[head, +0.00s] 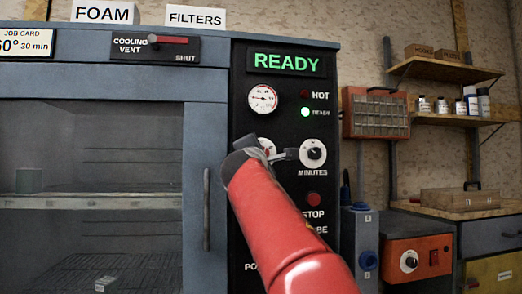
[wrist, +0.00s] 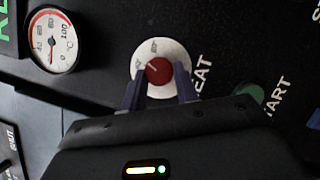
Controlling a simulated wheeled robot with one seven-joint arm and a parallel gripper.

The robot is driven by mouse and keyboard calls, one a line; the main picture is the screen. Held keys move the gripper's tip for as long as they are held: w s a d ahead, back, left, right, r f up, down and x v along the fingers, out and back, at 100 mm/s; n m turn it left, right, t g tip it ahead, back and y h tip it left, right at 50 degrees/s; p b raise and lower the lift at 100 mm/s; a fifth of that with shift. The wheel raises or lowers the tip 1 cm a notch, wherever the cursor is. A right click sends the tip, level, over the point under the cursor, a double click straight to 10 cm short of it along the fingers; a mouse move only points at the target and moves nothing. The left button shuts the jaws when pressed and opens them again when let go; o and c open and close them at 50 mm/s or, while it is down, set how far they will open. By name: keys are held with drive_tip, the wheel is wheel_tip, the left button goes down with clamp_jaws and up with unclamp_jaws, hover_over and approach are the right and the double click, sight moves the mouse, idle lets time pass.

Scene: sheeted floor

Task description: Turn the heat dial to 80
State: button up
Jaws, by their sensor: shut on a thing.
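The heat dial (wrist: 158,71) is a red knob on a white round scale, with the label HEAT partly hidden beside it in the wrist view. My gripper (wrist: 158,83) has one dark finger on each side of the red knob and is shut on it. The knob's white pointer line shows, but the scale figures are too small to read. In the head view my gripper (head: 262,154) covers most of the heat dial (head: 268,146); only part of its white scale shows.
The minutes dial (head: 313,153) is close right of my gripper, with the red stop button (head: 313,199) below. A green start button (wrist: 249,95) is near the gripper. The display (head: 287,63) reads READY. A job card (head: 25,43), cut by the edge, shows "60° 30 min".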

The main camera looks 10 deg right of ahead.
drive_tip(key=shift+r+m+g+p, duration=0.2)
drive_tip(key=shift+m+g+p, duration=0.45)
drive_tip(key=shift+m+p, duration=0.9)
drive_tip(key=shift+r+m+g+p, duration=0.15)
drive_tip(key=shift+m+g+p, duration=0.7)
drive_tip(key=shift+m, duration=1.2)
drive_tip(key=shift+f, duration=0.1)
drive_tip(key=o, duration=1)
drive_tip(key=b+v, duration=0.1)
drive_tip(key=v, duration=0.6)
drive_tip(key=shift+s+a+b, duration=0.1)
drive_tip(key=shift+s+b, duration=0.2)
drive_tip(key=shift+s, duration=0.1)
